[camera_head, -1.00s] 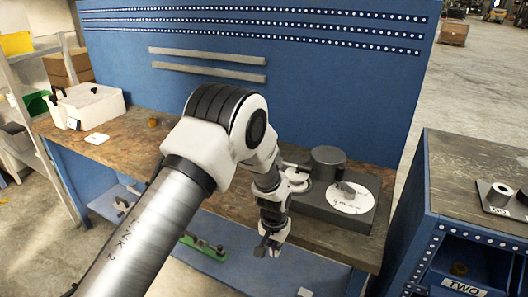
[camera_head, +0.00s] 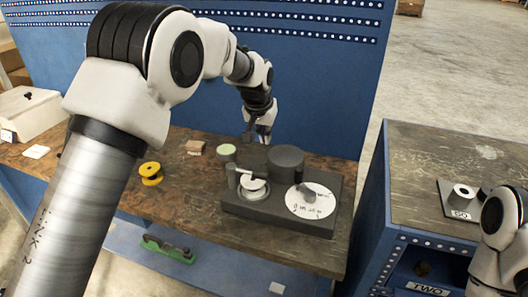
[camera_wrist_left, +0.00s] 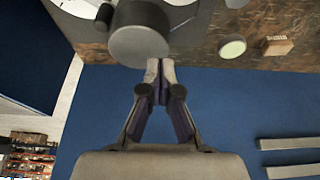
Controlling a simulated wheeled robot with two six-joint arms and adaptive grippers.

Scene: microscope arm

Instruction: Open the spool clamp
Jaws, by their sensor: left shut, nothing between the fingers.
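A dark grey machine base (camera_head: 235,208) sits on the wooden bench. It carries a white spool (camera_head: 254,193) with a small dark arm (camera_head: 243,172) at it, likely the spool clamp; I cannot tell whether it is open. A dark cylinder (camera_head: 286,160) and a white, marked disc (camera_head: 318,203) are on the same base. My left gripper (camera_head: 257,139) is behind the machine, near the blue back panel. In the left wrist view its fingers (camera_wrist_left: 160,68) are shut and empty beside the dark cylinder (camera_wrist_left: 138,45); contact is unclear. My right gripper is out of view.
A pale-green-topped cylinder (camera_head: 226,151), a brown block (camera_head: 195,147) and a yellow spool (camera_head: 151,170) stand left of the machine. The blue panel (camera_head: 330,90) rises close behind. A second bench (camera_head: 420,170) is at the right, beyond a gap.

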